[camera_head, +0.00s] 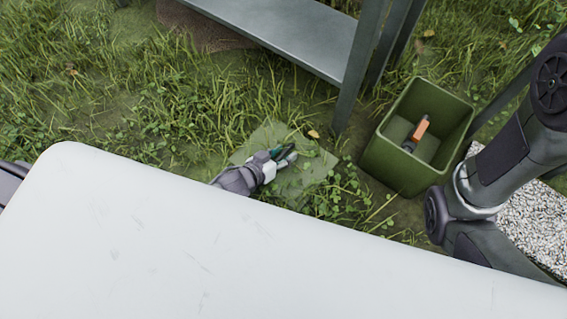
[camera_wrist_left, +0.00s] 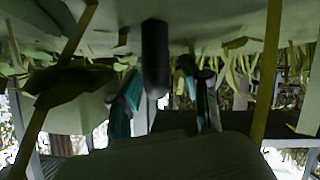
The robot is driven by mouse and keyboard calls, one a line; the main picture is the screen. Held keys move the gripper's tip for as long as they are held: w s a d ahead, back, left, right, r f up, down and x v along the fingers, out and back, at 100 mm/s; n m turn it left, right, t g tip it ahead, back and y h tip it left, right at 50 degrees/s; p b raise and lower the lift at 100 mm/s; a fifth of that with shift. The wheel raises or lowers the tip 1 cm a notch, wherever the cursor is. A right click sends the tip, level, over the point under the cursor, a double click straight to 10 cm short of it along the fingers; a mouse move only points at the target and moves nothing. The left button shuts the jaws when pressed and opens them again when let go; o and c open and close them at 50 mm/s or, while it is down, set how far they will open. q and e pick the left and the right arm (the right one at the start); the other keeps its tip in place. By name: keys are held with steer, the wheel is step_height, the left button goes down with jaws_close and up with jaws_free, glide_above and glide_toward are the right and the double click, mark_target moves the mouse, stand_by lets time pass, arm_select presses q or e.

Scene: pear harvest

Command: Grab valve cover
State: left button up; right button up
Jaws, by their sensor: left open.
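A flat grey-green slab (camera_head: 308,170), likely the valve cover, lies on the ground among grass and leaves just past the white surface. My left gripper (camera_head: 286,156) is low over it, open. In the left wrist view the slab's pale face (camera_wrist_left: 210,20) fills the top. A dark upright peg (camera_wrist_left: 155,60) stands out from it between the teal-marked fingers of my left gripper (camera_wrist_left: 163,90), apart from both. The near edge of the slab is partly hidden by my gripper. My right arm shows at the right; its gripper is out of view.
A white surface (camera_head: 150,240) fills the front. A green bin (camera_head: 395,165) holding an orange and black tool (camera_head: 416,133) stands to the right of the slab. A grey metal shelf (camera_head: 290,40) with legs stands behind. Leafy stems cross the left wrist view.

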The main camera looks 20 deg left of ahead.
arm_select(q)
steer(key=shift+w, duration=0.15)
jaws_close()
stand_by(0.4)
